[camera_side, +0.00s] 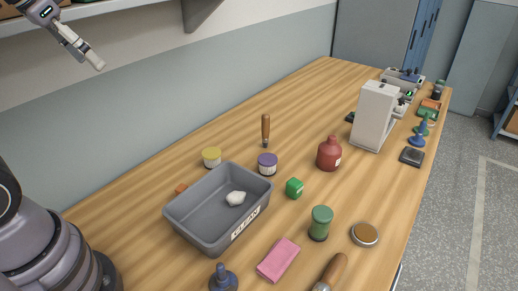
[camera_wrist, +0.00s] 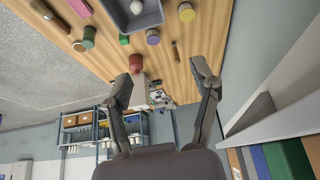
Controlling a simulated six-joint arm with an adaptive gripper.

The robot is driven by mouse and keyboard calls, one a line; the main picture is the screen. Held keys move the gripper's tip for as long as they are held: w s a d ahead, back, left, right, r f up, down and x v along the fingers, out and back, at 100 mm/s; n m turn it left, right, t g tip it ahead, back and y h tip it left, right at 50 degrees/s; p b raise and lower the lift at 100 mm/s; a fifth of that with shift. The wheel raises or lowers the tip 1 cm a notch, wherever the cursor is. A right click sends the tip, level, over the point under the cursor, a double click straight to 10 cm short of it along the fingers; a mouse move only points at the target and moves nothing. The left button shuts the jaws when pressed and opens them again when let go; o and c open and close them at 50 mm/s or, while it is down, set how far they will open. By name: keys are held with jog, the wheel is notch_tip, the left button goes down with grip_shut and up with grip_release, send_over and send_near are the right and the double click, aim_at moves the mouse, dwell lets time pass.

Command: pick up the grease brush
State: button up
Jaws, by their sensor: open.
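Two wooden-handled tools lie on the bench, and I cannot tell for sure which is the grease brush. One brown-handled tool (camera_side: 265,128) lies behind the purple-labelled jar; it also shows in the wrist view (camera_wrist: 175,50). The other wooden-handled tool (camera_side: 332,270) is at the front edge of the side view, partly cut off; its handle shows at the top of the wrist view (camera_wrist: 81,8). My gripper (camera_wrist: 163,82) is open and empty, its fingers spread wide. In the side view it is high at the upper left, well away from both tools.
A grey bin (camera_side: 190,230) holds a white lump. Around it stand a yellow jar (camera_side: 211,157), a purple jar (camera_side: 267,164), a red bottle (camera_side: 329,153), a green block (camera_side: 294,188) and a green jar (camera_side: 320,223). A white machine (camera_side: 374,115) stands farther right. A shelf overhangs the back wall.

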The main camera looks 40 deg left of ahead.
jog(key=w, duration=1.6)
jog(key=m, duration=0.2)
send_over(265, 116)
jog(key=s, duration=0.8)
notch_tip(265, 116, down, 16)
jog(key=r, duration=0.1)
jog(key=shift+g+h, duration=0.4)
jog(key=shift+g, duration=0.1)
jog(key=x, duration=0.5)
jog(key=a+x, duration=0.1)
jog(key=x, duration=0.4)
jog(key=w+x, duration=0.1)
jog(key=x, duration=0.4)
jog(key=shift+a+r, duration=0.2)
jog(key=shift+a, duration=0.05)
jog(key=x, duration=0.5)
jog(key=shift+f, duration=0.35)
grip_shut()
